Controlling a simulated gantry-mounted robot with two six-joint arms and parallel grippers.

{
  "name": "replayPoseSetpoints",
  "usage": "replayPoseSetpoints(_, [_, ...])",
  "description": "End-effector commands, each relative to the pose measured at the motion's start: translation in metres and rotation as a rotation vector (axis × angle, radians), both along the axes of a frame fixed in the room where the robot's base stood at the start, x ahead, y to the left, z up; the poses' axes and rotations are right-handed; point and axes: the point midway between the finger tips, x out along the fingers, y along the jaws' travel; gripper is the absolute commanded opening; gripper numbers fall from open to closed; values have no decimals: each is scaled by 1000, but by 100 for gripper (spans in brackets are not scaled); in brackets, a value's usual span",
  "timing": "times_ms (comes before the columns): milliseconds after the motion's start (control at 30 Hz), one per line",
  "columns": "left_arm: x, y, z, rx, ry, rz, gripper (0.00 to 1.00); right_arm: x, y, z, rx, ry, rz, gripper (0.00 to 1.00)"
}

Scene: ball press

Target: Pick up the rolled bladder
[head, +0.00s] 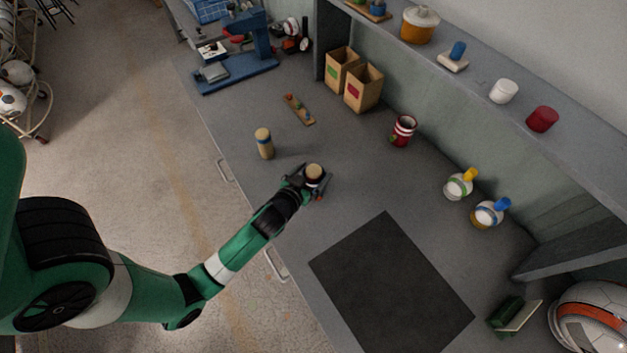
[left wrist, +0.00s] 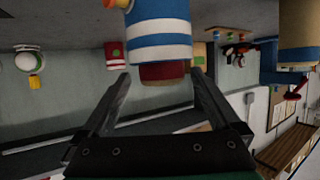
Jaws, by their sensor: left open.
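A brownish roll, which looks like the rolled bladder (head: 314,170), sits upright in a round holder on the grey bench in the head view. In the left wrist view, which is upside down, the dull red-brown roll (left wrist: 164,73) sticks out of a blue-and-white banded holder (left wrist: 158,40). My left gripper (head: 308,186) is at the holder, with its jaws open. In the wrist view its two fingers (left wrist: 160,76) are on either side of the roll, with gaps visible. The holder's lower part is hidden by the gripper in the head view. My right gripper is not in view.
A tan cylinder with a blue band (head: 265,144) stands left of the gripper. A red-and-white striped cup (head: 403,131) stands behind, to the right. A dark mat (head: 390,285) lies in front. Two wooden boxes (head: 363,88) and a blue press (head: 250,50) stand at the back.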

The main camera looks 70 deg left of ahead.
Motion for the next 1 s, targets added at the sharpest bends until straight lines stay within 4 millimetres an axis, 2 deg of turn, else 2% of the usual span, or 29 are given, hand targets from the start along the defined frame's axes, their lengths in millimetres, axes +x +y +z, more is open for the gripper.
replayPoseSetpoints(100, [14,17,-10,1,-1,3,96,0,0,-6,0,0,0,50])
replayPoseSetpoints(200, [23,23,-15,0,0,1,96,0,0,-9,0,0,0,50])
replayPoseSetpoints(467, [26,25,-15,0,0,0,96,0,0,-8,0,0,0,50])
replayPoseSetpoints(900, [26,25,-15,0,0,0,17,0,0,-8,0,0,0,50])
replayPoseSetpoints(967, [26,25,-15,0,0,0,6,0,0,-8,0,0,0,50])
replayPoseSetpoints(1000, [26,25,-15,0,0,0,5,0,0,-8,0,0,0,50])
